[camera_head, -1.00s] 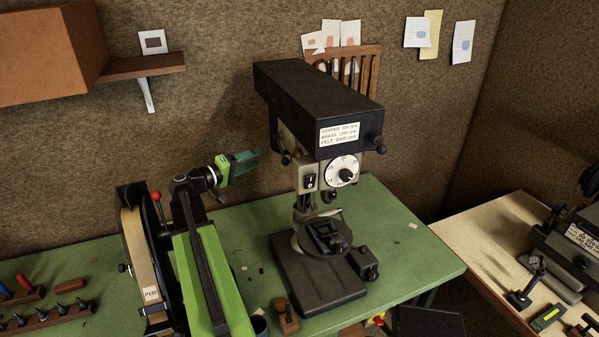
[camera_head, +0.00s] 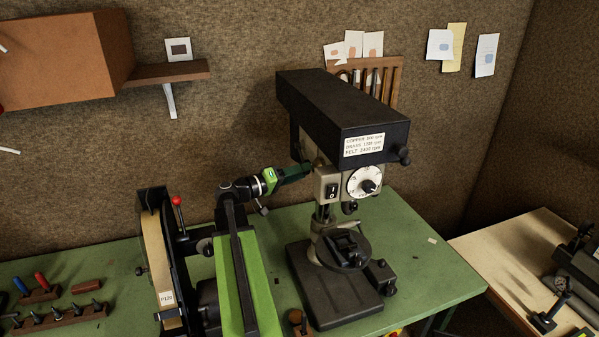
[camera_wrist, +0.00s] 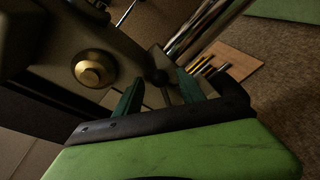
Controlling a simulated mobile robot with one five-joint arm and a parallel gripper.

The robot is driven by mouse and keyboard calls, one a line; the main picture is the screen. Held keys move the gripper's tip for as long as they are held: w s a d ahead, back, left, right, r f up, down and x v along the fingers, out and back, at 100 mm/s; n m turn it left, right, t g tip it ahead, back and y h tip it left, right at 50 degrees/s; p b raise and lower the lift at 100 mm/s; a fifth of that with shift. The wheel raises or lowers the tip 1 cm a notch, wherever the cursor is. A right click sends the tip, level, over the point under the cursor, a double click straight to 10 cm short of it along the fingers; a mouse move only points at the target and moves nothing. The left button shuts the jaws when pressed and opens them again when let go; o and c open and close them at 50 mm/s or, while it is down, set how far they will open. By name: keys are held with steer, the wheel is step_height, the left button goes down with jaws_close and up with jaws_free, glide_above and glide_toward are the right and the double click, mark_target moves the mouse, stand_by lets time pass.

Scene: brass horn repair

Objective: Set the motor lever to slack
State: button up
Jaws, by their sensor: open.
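The drill press (camera_head: 345,105) stands on the green bench, with a black belt housing on top. In the wrist view a dark lever with a rounded knob (camera_wrist: 158,77) lies in the gap between my fingertips; I take it to be the motor lever. In the head view the lever is not clearly seen behind my gripper. My gripper (camera_head: 307,168), with green fingers, is at the left side of the drill head, below the housing. It also shows in the wrist view (camera_wrist: 159,86), open, with the fingers on either side of the lever. Contact cannot be told.
A round brass-coloured knob (camera_wrist: 94,69) sits left of the lever in the wrist view. The drill's switch (camera_head: 331,190) and speed dial (camera_head: 365,182) are on its front. A belt sander (camera_head: 160,260) stands at left. A tool rack (camera_head: 385,78) is behind the press.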

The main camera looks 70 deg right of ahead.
jaws_close()
stand_by(1.3)
